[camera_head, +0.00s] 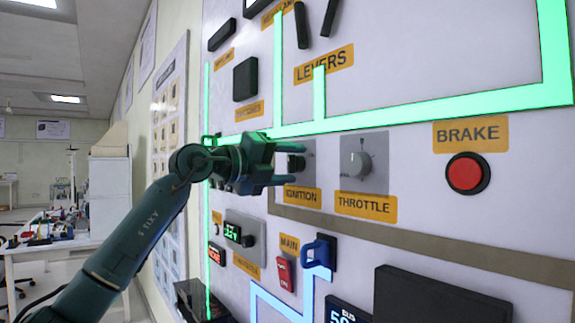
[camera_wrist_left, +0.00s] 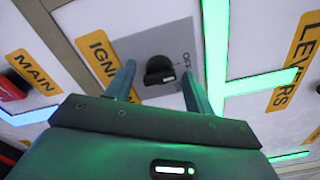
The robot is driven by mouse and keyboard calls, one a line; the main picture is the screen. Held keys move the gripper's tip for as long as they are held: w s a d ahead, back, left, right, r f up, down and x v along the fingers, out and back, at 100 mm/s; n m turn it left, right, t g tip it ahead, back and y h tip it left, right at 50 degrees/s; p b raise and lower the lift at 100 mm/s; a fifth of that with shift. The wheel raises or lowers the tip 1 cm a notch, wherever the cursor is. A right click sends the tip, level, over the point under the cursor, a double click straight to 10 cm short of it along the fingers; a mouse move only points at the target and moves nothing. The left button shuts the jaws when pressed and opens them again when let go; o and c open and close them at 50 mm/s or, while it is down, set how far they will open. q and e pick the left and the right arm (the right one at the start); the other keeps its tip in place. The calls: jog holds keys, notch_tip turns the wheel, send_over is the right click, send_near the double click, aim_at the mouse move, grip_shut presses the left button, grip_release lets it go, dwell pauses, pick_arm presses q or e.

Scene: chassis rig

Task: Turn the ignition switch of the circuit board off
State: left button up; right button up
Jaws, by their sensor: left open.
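The ignition switch (camera_head: 297,164) is a black rotary knob on a grey plate, above the orange IGNITION label (camera_head: 302,196). In the left wrist view the black knob (camera_wrist_left: 160,70) shows between the two fingertips, with the word OFF on the plate beside it. My left gripper (camera_head: 292,165) is open in front of the knob, with one finger above it and one below it. In the left wrist view my left gripper (camera_wrist_left: 158,76) has a finger on each side of the knob, with visible gaps. My right gripper is not in view.
The throttle knob (camera_head: 357,164) is just right of the ignition plate. The red brake button (camera_head: 467,174) is farther right. Below are the red MAIN switch (camera_head: 285,273) and a blue handle (camera_head: 319,252). Green lit strips (camera_head: 400,118) cross the board above.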

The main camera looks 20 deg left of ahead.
pick_arm(q)
jog(key=shift+s, duration=0.1)
jog(key=shift+s+a+f, duration=0.1)
jog(key=shift+s+a, duration=0.2)
pick_arm(e)
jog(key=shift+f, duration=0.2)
jog(key=b, duration=0.2)
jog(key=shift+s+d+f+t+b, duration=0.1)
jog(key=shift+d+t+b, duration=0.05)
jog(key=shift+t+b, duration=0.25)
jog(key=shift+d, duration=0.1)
pick_arm(q)
jog(key=v, duration=1.2)
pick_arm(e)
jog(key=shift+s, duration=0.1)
pick_arm(q)
jog(key=shift+a, duration=0.1)
